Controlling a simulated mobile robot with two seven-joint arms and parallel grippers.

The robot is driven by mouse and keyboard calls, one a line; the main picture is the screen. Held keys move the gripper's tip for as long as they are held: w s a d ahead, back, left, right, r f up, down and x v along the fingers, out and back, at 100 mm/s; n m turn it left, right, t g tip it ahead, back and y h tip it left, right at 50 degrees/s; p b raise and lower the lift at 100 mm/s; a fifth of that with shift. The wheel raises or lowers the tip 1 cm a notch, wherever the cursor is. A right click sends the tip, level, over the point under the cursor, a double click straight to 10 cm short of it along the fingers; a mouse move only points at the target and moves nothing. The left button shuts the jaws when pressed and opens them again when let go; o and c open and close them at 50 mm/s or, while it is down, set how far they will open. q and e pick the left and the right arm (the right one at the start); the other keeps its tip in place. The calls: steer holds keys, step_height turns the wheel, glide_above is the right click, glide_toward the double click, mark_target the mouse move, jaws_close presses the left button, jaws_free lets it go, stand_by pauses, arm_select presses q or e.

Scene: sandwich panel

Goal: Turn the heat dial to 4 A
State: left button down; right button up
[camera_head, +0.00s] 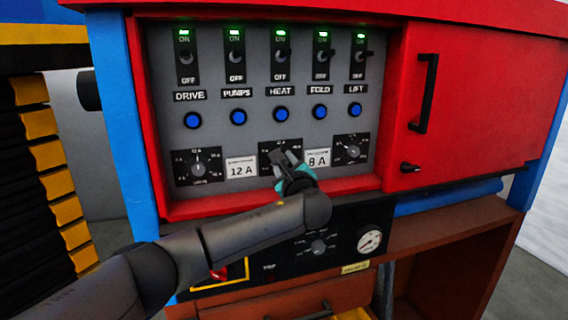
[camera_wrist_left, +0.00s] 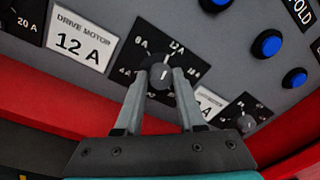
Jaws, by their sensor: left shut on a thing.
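The dial under the HEAT column is a round grey knob on a black plate (camera_wrist_left: 150,42) with current marks around it. It shows in the left wrist view (camera_wrist_left: 160,75), and its plate shows in the head view (camera_head: 294,146). The marks 4 A, 8 A and 12 A are legible, with a further one at right. A light line on the knob points roughly up toward the 12 A side; its exact setting is hard to read. My left gripper (camera_wrist_left: 161,78) is shut on this knob, one finger on each side. It covers the knob in the head view (camera_head: 280,160). My right gripper is not in view.
Similar dials sit left (camera_head: 198,167) and right (camera_head: 352,150). Labels read 12 A (camera_head: 242,167) and 8 A (camera_head: 317,158). Blue buttons (camera_head: 281,114) and toggle switches with green lights are above. A red rim (camera_head: 350,184) runs below, with a gauge (camera_head: 369,240) under it.

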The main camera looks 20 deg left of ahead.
arm_select(q)
steer(key=shift+f+n+b, duration=0.3)
steer(key=shift+n+b, duration=0.8)
steer(key=shift+b, duration=0.15)
steer(key=n+b, duration=0.6)
steer(key=n+y+b, duration=0.1)
steer(key=n+b, duration=0.5)
steer(key=shift+d+f, duration=0.1)
steer(key=shift+f, duration=0.1)
steer(key=n+b, duration=0.2)
steer(key=n, duration=0.2)
steer(key=shift+w+y+b, duration=0.1)
steer(key=shift+y+b, duration=0.25)
steer(key=shift+y, duration=0.05)
steer(key=shift+d+r+n+b, duration=0.15)
steer(key=shift+n+b, duration=0.85)
steer(key=shift+n, duration=1.3)
steer(key=shift+n+y, duration=0.3)
steer(key=c, duration=0.5)
jaws_free()
steer(key=shift+r, duration=0.1)
